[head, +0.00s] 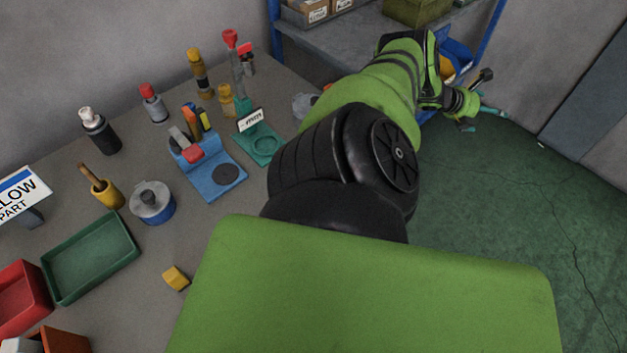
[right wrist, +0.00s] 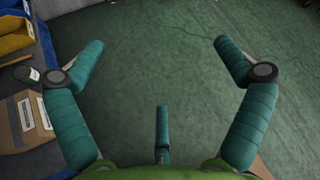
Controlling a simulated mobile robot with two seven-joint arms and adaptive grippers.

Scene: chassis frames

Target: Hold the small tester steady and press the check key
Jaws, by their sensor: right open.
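No object is clearly recognisable as the small tester. A green stand (head: 259,151) on the bench has a white marked plate and a ring on its base. A blue stand (head: 222,180) beside it has a dark round pad, a red part and several upright tools. I cannot tell whether either is the tester, and no check key is identifiable. My right gripper (head: 484,109) is far right of the bench, over the floor. In the right wrist view my right gripper (right wrist: 160,47) has its teal fingers spread, with only floor between them. My left gripper is not in view.
A green tray (head: 92,258), a red bin (head: 20,297), a yellow block (head: 176,278) and several bottles share the grey bench. A blue-framed shelf (head: 335,47) with boxes stands behind my right arm, which hides part of the bench. The green floor (head: 500,200) at right is open.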

